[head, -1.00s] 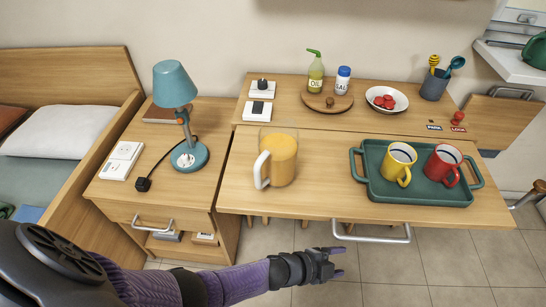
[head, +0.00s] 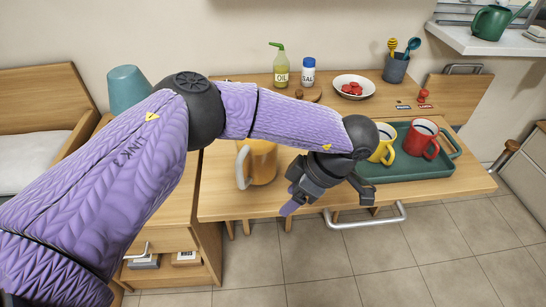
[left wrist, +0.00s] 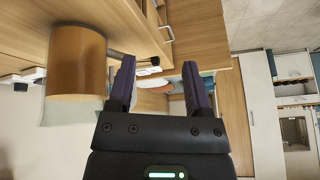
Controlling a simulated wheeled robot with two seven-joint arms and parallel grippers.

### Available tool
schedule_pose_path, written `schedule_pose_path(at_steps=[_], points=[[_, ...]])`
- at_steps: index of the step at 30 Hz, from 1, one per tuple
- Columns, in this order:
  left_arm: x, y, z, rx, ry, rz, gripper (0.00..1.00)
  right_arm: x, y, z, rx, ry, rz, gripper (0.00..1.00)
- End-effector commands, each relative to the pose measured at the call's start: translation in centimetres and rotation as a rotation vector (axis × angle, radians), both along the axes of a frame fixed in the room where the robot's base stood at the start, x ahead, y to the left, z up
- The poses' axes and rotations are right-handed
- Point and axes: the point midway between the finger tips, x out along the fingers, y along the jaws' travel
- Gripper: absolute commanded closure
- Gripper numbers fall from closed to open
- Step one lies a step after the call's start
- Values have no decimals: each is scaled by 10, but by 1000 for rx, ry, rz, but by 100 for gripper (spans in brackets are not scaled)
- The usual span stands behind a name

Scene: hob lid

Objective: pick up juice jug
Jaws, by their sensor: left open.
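The juice jug (head: 264,163), orange-yellow with a pale handle on its left side, stands upright on the wooden table (head: 225,203). My left gripper (head: 296,197) is just to the right of the jug in the head view, over the table's front part, with its fingers pointing down and left. It is open and empty. In the left wrist view the jug (left wrist: 77,62) lies to the left of the spread fingers (left wrist: 160,82), outside the gap between them. My right gripper is not in view.
A green tray (head: 405,172) with a yellow mug (head: 384,148) and a red mug (head: 421,139) is close on the right, partly behind my left wrist. An oil bottle (head: 281,70), salt shaker (head: 308,74) and white bowl (head: 354,87) stand at the back.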

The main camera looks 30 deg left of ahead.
Motion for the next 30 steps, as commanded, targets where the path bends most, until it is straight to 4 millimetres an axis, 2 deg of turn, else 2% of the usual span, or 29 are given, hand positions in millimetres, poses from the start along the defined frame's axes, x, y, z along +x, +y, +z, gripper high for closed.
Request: schedule_pose_path(at_steps=[1, 3, 6, 8, 18, 21, 27, 28, 30], points=[[11, 22, 15, 127, -48, -39, 36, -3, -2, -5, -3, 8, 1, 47], [19, 44, 34, 254, -85, -67, 36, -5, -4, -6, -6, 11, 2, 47], [22, 58, 42, 325, -104, -77, 36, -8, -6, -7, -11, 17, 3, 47], [22, 64, 36, 329, -103, -78, 36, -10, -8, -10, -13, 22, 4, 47], [18, 115, -19, 322, -100, -75, 36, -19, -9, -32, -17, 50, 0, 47], [18, 123, -25, 321, -102, -76, 36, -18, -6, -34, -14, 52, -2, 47], [18, 124, -24, 320, -103, -76, 36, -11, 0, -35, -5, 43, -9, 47], [18, 124, -24, 320, -103, -76, 38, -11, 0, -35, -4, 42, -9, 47], [18, 124, -24, 320, -103, -75, 53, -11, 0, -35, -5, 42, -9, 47]])
